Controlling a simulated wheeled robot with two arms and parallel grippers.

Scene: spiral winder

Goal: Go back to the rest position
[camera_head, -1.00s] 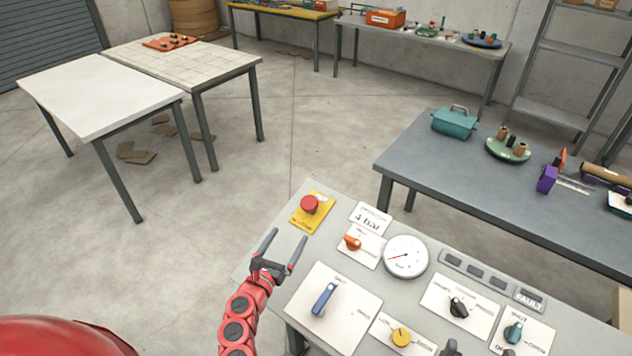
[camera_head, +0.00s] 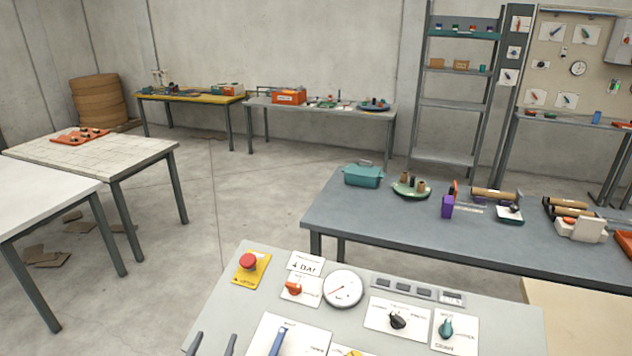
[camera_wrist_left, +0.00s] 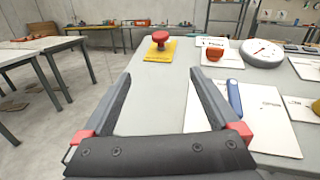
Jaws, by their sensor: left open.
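My left gripper (camera_head: 212,343) shows only by its fingertips at the bottom edge of the head view, over the left side of the grey control panel (camera_head: 225,305). In the left wrist view my left gripper (camera_wrist_left: 157,82) has its fingers wide apart with nothing between them. Beyond the fingertips is the red mushroom button (camera_wrist_left: 160,38) on a yellow plate. The blue lever switch (camera_wrist_left: 235,98) lies right of the right finger, apart from it. My right gripper shows in neither view.
The panel also carries an orange knob (camera_head: 293,288), a round gauge (camera_head: 343,289), a black knob (camera_head: 397,320) and a teal knob (camera_head: 446,328). A long grey table (camera_head: 330,212) with a teal box stands behind it. Open floor (camera_head: 190,260) lies to the left.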

